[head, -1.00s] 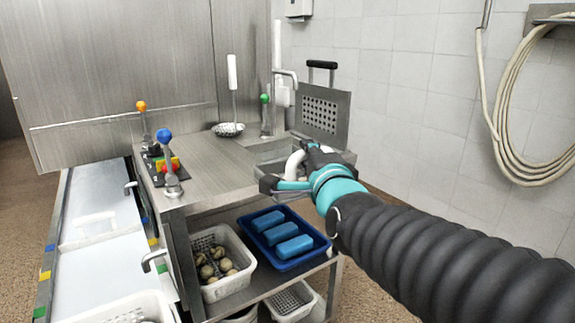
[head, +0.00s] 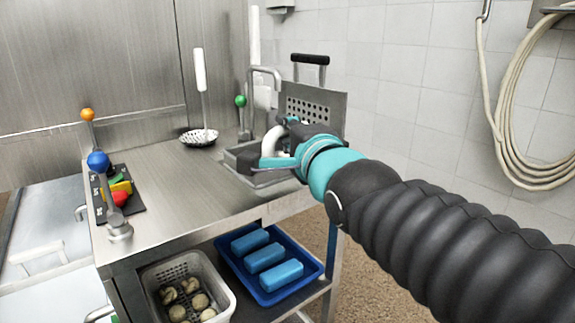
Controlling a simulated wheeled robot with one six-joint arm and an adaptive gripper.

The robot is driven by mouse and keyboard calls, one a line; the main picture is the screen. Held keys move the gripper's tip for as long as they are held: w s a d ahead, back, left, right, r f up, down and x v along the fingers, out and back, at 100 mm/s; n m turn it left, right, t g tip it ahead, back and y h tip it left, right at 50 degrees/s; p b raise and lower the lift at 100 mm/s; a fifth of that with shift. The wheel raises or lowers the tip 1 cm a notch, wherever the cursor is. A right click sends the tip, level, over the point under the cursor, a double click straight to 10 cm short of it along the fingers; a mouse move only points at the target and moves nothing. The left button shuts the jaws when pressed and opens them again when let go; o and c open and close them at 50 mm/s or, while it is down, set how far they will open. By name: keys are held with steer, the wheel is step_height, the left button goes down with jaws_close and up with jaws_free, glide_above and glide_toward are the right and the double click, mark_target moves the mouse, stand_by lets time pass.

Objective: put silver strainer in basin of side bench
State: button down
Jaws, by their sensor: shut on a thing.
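A silver perforated strainer (head: 199,138) with a long upright white handle rests on the steel side bench (head: 165,185), left of the basin. The small steel basin (head: 233,160) is sunk in the bench's right end, below the tap. My gripper (head: 270,145) is over the basin, to the right of that strainer and apart from it. It is shut on a white curved thing (head: 271,138) between its fingers. What this belongs to is hidden by the gripper. The gripper covers much of the basin.
A tap (head: 265,72) and a perforated steel panel (head: 318,108) with a black handle stand behind the basin. Levers with blue (head: 98,161) and orange knobs stand at left. Below are a blue tray (head: 265,290) of blue blocks and a basket (head: 222,294). Bare bench lies mid-left.

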steer(key=w+f, duration=0.1)
steer(key=w, duration=0.2)
steer(key=w+f, duration=0.2)
steer(key=w, duration=0.1)
steer(key=w+f, duration=0.2)
steer(key=w, duration=0.1)
steer(key=shift+w+d+f, duration=0.1)
steer(key=shift+d+f, duration=0.1)
steer(key=shift+d, duration=0.1)
steer(key=shift+f, duration=2.1)
steer(key=shift+f+b, duration=0.6)
steer(key=shift+b, duration=0.1)
steer(key=c, duration=1.1)
jaws_free()
steer(key=shift+o, duration=0.2)
